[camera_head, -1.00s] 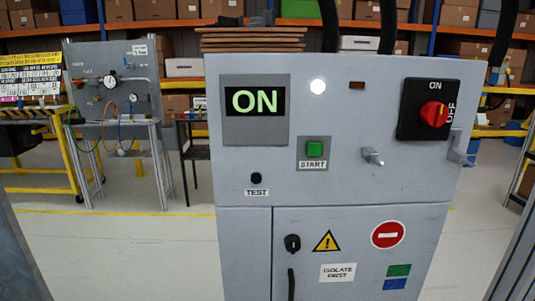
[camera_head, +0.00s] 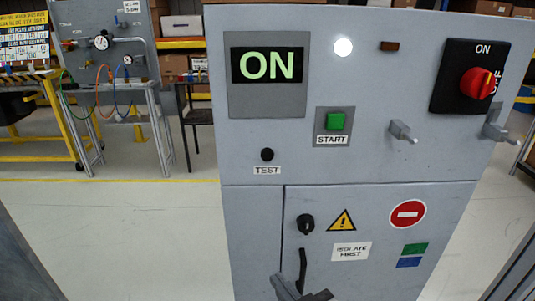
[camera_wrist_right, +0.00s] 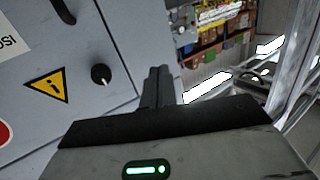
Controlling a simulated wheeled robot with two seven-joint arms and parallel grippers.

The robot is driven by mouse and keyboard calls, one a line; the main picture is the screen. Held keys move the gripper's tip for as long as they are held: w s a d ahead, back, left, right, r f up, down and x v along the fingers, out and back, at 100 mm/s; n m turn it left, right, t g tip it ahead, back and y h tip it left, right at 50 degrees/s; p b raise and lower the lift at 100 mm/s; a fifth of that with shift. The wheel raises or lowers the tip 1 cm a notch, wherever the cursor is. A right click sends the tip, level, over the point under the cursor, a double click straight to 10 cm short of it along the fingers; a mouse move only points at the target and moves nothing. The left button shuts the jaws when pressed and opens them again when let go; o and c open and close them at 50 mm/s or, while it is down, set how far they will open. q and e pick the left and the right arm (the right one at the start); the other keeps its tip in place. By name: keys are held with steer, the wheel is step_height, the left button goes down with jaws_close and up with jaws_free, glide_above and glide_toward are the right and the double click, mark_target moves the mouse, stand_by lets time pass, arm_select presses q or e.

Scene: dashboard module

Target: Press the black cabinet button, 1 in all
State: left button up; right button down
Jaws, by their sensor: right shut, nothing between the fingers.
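The grey cabinet (camera_head: 370,95) fills the middle and right of the head view. Its small round black button (camera_head: 267,154) sits above a TEST label, left of the green START button (camera_head: 336,121). The display reads ON and a round white light glows. My right gripper (camera_head: 280,281) shows at the bottom edge of the head view, in front of the lower door and well below the black button. In the right wrist view its fingers (camera_wrist_right: 158,82) are together with nothing between them, beside the cabinet door. The black button is not in that view. My left gripper is not in view.
A red rotary switch (camera_head: 477,82) and two grey pegs (camera_head: 402,131) stick out on the right of the panel. The lower door has a black knob (camera_head: 305,224) and a handle. A gauge bench (camera_head: 104,60) stands at the back left, with clear floor before it.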

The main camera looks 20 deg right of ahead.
mark_target(267, 155)
step_height(267, 155, up, 18)
steer(key=w+a+n+t+y, duration=0.1)
steer(key=w+t+y, duration=0.1)
steer(key=t, duration=0.5)
steer(key=shift+w+f+t+y, duration=0.15)
steer(key=shift+w+t+y, duration=0.25)
steer(key=shift+w+d+b, duration=0.2)
steer(key=shift+w+d, duration=0.2)
steer(key=shift+w, duration=1)
steer(key=shift+w+d+b, duration=0.2)
steer(key=shift+w+d, duration=0.2)
steer(key=shift+w, duration=1.05)
steer(key=shift+w+d+b, duration=0.2)
steer(key=shift+w+d, duration=0.2)
steer(key=shift+w, duration=1)
steer(key=shift+w, duration=0.15)
steer(key=shift+w+d, duration=0.15)
steer(key=shift+w, duration=0.1)
